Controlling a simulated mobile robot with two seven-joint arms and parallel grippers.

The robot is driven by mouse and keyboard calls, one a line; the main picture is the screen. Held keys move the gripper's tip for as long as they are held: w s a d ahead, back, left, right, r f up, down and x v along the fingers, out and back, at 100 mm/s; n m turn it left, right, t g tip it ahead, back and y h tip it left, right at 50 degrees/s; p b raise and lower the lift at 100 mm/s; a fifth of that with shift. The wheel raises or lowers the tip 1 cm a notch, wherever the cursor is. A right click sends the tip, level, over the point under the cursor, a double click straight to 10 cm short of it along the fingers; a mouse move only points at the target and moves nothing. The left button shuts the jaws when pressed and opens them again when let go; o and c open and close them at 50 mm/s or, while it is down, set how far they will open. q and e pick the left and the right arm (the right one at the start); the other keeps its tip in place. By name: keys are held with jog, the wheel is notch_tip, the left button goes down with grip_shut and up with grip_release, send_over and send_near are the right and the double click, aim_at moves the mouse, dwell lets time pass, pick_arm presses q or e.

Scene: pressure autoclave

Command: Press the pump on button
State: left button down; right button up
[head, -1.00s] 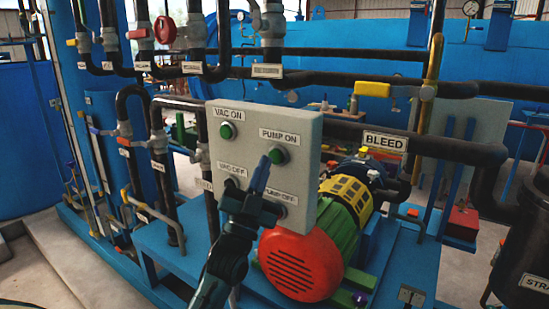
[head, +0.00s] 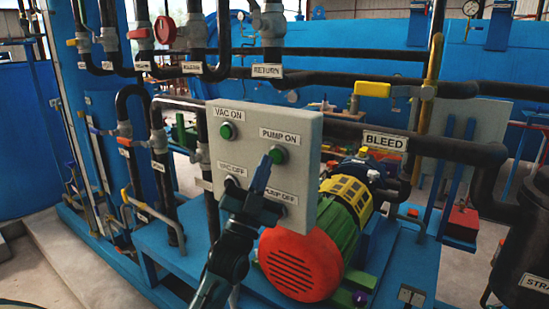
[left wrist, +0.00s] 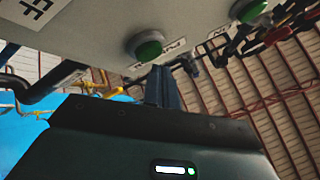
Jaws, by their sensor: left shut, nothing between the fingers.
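The green PUMP ON button (head: 279,155) is at the upper right of the grey control box, under its label. My left gripper (head: 264,161) is shut and empty, its blue fingertips just left of and slightly below that button. In the left wrist view the green button (left wrist: 146,46) is near the tips of my shut fingers (left wrist: 164,72). A gap seems to show, but I cannot tell for sure whether they touch. My gripper partly hides the lower buttons. My right gripper is not in view.
The control box (head: 220,160) also bears the green VAC ON button (head: 227,131) at upper left. The red and green pump motor (head: 300,265) stands below and behind it. Black pipes with valves (head: 285,70) run behind and to the sides.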

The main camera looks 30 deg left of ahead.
pick_arm(q)
jog(key=shift+w, duration=0.3)
